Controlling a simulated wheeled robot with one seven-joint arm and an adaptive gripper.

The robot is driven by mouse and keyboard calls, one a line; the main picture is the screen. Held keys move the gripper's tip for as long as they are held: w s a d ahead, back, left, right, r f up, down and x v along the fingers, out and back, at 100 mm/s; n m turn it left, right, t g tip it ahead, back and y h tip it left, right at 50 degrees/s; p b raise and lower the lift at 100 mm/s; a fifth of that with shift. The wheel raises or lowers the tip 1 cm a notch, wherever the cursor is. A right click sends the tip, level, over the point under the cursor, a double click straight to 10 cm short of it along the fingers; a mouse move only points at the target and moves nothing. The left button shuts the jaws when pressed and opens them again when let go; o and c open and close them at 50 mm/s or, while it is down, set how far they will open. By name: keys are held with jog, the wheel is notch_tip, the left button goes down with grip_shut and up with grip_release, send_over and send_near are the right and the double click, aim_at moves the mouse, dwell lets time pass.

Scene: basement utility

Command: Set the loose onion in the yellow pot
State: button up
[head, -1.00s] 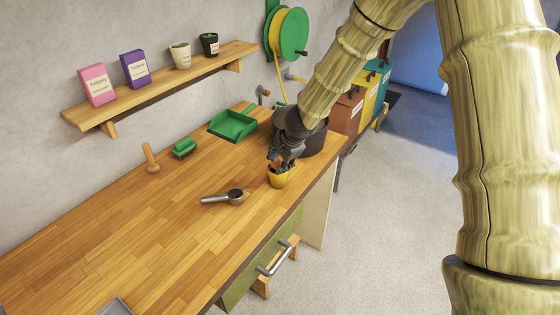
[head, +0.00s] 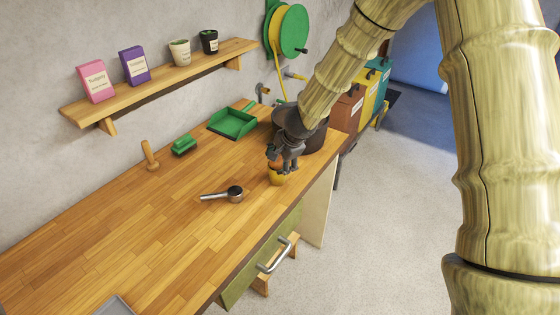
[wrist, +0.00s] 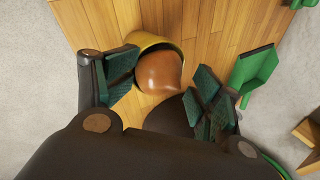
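The yellow pot (head: 278,180) stands upright near the right front edge of the wooden counter. The onion (wrist: 160,72), brown-orange and round, sits in the pot's mouth, its top above the rim; the pot's yellow rim (wrist: 150,39) shows behind it in the wrist view. My gripper (head: 284,164) is just above the pot. In the wrist view its green-padded fingers (wrist: 163,80) are spread on either side of the onion, with a visible gap at the right finger. The onion's underside is hidden in the pot.
A dark bucket (head: 318,138) stands close behind my gripper. A green dustpan (head: 232,123), green brush (head: 184,146), wooden tool (head: 149,156) and metal scoop (head: 228,194) lie or stand on the counter. A wall shelf (head: 160,86) holds boxes and small pots.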

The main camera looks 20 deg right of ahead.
jog(key=shift+r, duration=0.1)
jog(key=shift+w+r+p, duration=0.1)
jog(key=shift+r+p, duration=0.15)
jog(key=shift+p, duration=0.05)
jog(key=p+v, duration=0.6)
jog(key=v, duration=0.6)
jog(key=shift+r, duration=0.3)
jog(key=s+d+f+n+g+h, duration=0.15)
jog(key=s+f+n, duration=0.35)
jog(key=s+f, duration=1)
jog(key=s+d+f+n+g+h, duration=0.1)
jog(key=s+f+n+g+h, duration=0.35)
jog(key=s+f, duration=1.05)
jog(key=s+a+f+n+y, duration=0.2)
jog(key=s, duration=0.4)
jog(key=s+a+f+n+y, duration=0.2)
jog(key=s+n, duration=0.1)
jog(key=s, duration=0.3)
jog(key=shift+t+y, duration=0.4)
